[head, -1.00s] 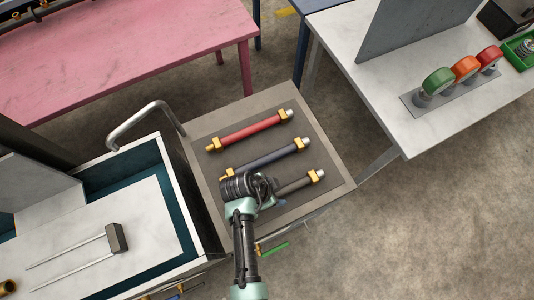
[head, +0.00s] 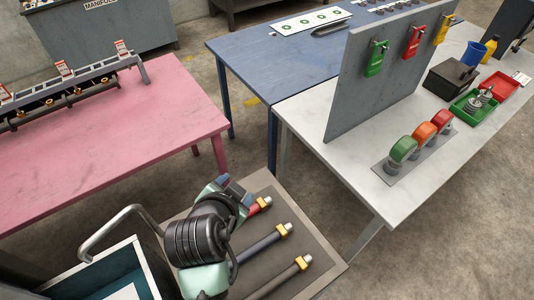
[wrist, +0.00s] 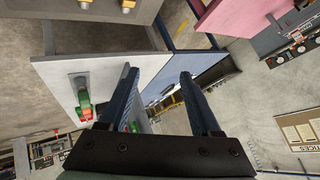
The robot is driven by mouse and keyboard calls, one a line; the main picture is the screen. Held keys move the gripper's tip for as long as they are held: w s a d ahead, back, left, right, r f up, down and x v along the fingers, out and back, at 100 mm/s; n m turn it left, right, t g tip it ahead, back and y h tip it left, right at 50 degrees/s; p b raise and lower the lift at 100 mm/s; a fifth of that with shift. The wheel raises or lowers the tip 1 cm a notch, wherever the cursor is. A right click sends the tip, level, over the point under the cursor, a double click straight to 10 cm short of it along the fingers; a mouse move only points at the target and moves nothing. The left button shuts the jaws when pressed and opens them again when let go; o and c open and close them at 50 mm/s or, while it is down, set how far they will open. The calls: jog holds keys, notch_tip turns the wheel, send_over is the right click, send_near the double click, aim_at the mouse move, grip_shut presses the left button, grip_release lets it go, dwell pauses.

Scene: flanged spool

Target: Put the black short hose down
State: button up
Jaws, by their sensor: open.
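The black short hose (head: 281,279) lies on the dark mat of the cart top (head: 325,266), nearest the bottom of the head view. Its brass nut and pale tip show at its right end; its left end runs out of the frame. My gripper (head: 236,189) is raised above the cart, over the far side of the mat, apart from the black hose. In the wrist view my gripper (wrist: 158,78) has its two blue fingers spread, with nothing between them.
A blue hose (head: 264,244) and a red hose (head: 257,207), partly hidden by my arm, lie beside it. A cart handle (head: 112,230) rises at left. A pink table (head: 110,150) and a white table (head: 330,165) with an upright grey panel (head: 375,80) stand beyond.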

jog(key=w+d+r+n+t+y, duration=0.1)
jog(key=w+r+n+t, duration=0.2)
jog(key=r, duration=1.1)
jog(key=w+d+r+t, duration=0.25)
jog(key=r+t, duration=0.25)
jog(key=r, duration=0.8)
jog(key=s+d+r+n+t, duration=0.1)
jog(key=s+r+t, duration=0.2)
jog(key=r, duration=0.6)
jog(key=s+d+r+n+t, duration=0.1)
jog(key=s+r+n+t, duration=0.1)
jog(key=s+r, duration=0.3)
jog(key=s+d+r+n+t, duration=0.1)
jog(key=s+r+t, duration=0.4)
jog(key=r, duration=0.8)
jog(key=shift+d+n+h, duration=0.3)
jog(key=shift+d+n, duration=0.1)
jog(key=shift+d, duration=0.2)
